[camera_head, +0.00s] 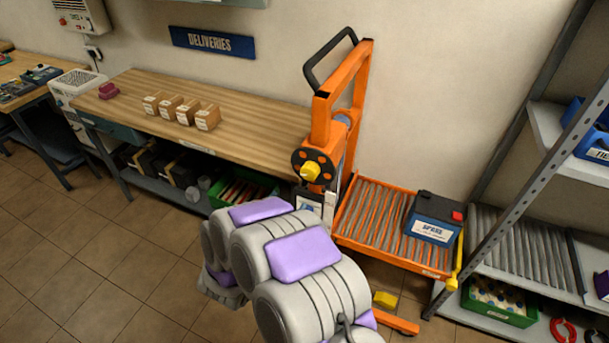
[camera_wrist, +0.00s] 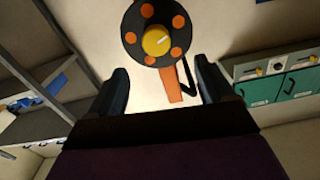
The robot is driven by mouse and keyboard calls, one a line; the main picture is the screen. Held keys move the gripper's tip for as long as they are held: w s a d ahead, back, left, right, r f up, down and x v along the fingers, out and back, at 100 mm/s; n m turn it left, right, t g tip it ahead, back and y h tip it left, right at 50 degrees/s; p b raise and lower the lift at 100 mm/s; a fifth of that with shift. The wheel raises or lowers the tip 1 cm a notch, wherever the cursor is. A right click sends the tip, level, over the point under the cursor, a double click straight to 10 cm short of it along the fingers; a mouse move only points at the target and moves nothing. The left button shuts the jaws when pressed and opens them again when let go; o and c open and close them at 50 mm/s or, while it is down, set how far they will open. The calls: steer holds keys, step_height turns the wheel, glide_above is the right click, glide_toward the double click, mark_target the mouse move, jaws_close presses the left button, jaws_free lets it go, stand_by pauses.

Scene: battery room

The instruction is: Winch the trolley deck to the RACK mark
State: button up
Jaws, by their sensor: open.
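The orange trolley (camera_head: 322,128) stands against the wall, right of the bench. Its roller deck (camera_head: 377,222) carries a blue battery marked SPARE (camera_head: 434,219). On the mast is a black winch wheel with a yellow knob (camera_head: 311,171). In the wrist view the winch wheel (camera_wrist: 155,30), dark with orange spots and a yellow centre, is ahead at the top. My gripper (camera_wrist: 161,82) is open, its two dark fingers apart below the wheel, with nothing between them. In the head view my grey and purple arm hides the lower mast and any gripper. I cannot make out the RACK mark.
A wooden bench (camera_head: 255,133) with several small boxes (camera_head: 182,111) stands left of the trolley. A grey rack (camera_head: 520,150) with a roller shelf (camera_head: 520,250) is close on the right. Yellow pedal (camera_head: 385,299) sits low by the trolley. Tiled floor at left is clear.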

glide_toward(307, 175)
steer(key=w+d, duration=0.2)
steer(key=w+b, duration=0.1)
steer(key=w, duration=0.5)
steer(key=shift+w+d+f+b, duration=0.15)
steer(key=shift+w+b, duration=0.2)
steer(key=shift+b, duration=0.05)
steer(key=shift+w+d, duration=0.55)
steer(key=shift+d, duration=0.05)
steer(key=shift+w+d, duration=0.1)
steer(key=shift+d, duration=0.45)
steer(key=shift+a, duration=0.75)
steer(key=c, duration=0.5)
steer(key=shift+d, duration=0.3)
steer(key=shift+c, duration=2.3)
